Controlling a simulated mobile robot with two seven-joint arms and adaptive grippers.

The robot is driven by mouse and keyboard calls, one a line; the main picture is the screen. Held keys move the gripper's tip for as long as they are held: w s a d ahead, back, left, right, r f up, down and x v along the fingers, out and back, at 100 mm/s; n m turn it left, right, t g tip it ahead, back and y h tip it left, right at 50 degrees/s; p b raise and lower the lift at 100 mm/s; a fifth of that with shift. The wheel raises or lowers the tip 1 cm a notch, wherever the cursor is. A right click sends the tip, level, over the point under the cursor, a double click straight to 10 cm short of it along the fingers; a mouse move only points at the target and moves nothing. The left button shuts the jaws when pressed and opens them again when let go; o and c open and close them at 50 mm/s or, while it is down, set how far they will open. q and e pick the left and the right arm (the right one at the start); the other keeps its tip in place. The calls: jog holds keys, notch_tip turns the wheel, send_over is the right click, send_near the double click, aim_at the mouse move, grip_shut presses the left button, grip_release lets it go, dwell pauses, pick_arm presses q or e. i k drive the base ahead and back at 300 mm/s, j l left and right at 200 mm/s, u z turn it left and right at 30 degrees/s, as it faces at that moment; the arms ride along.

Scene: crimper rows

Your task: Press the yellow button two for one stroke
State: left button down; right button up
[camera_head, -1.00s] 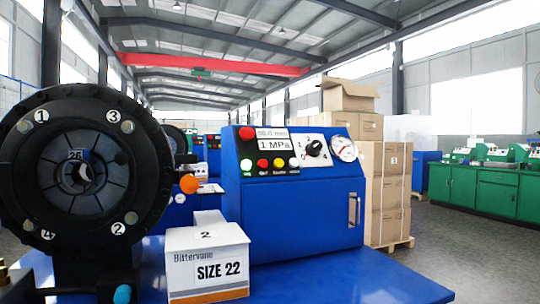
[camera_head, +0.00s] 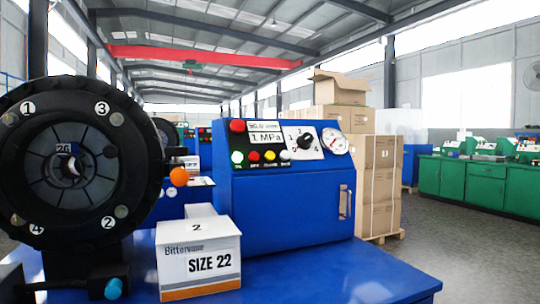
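A blue control box (camera_head: 285,205) stands on a blue table right of the crimping head. Its sloped black panel carries a row of small buttons. Neither of my grippers can be made out in the head view, and nothing covers the button row.
The round black crimping head (camera_head: 70,165) fills the left. A white SIZE 22 box (camera_head: 197,265) stands before the control box. A larger red button (camera_head: 238,126), dial (camera_head: 305,141) and gauge (camera_head: 334,141) are above the row. The blue table's right front (camera_head: 385,278) is clear.

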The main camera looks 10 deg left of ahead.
aim_at(269, 155)
jog(key=u, duration=0.2)
jog(key=i+l+u, duration=0.15)
jog(key=u, duration=0.15)
jog(key=l+u, duration=0.25)
jog(key=l, duration=0.15)
jog(key=i+l+u, duration=0.15)
jog(key=l+u, duration=0.15)
jog(key=i+l, duration=0.1)
jog(key=l, duration=0.6)
jog(key=i+l+u, duration=0.15)
jog(key=l, duration=0.55)
jog(key=k+j+u, duration=0.25)
jog(key=i+l+z, duration=0.25)
jog(key=k, duration=0.05)
